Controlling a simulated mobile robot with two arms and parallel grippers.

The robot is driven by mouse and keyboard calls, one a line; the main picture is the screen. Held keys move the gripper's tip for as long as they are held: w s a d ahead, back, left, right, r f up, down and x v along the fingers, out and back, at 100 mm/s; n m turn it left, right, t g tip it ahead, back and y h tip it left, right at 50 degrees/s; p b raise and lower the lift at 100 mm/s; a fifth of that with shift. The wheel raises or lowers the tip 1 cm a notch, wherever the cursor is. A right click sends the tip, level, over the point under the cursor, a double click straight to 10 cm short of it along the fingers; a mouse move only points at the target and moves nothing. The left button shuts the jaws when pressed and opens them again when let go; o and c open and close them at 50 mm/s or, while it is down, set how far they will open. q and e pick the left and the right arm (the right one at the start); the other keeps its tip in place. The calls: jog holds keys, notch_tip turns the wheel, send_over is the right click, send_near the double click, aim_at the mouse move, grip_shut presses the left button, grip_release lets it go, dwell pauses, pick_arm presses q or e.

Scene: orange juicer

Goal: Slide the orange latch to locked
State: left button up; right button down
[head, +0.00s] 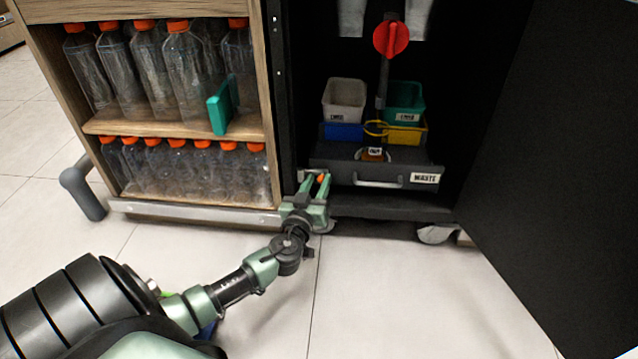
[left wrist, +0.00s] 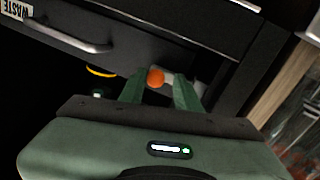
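The orange latch knob (head: 320,179) is small and sits at the left end of the dark drawer front, low in the open cabinet. It shows larger in the left wrist view (left wrist: 156,77), with a pale strip beside it. My left gripper (head: 314,177) is at the knob with its fingers apart. In the left wrist view the knob appears between the fingertips (left wrist: 160,88), closer to the left finger. I cannot tell whether a finger touches it. The latch's markings cannot be read. My right gripper is not in view.
The drawer (head: 340,175) has a metal handle (head: 378,184) and a WASTE label (head: 425,178). Bins and a red round knob (head: 391,37) are above it. A bottle shelf (head: 180,128) stands left; a black door panel (head: 550,150) stands right.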

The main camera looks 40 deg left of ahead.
pick_arm(q)
jog(key=p+v, duration=0.1)
jog(key=v, duration=0.7)
jog(key=shift+p, duration=0.35)
jog(key=shift+w, duration=0.1)
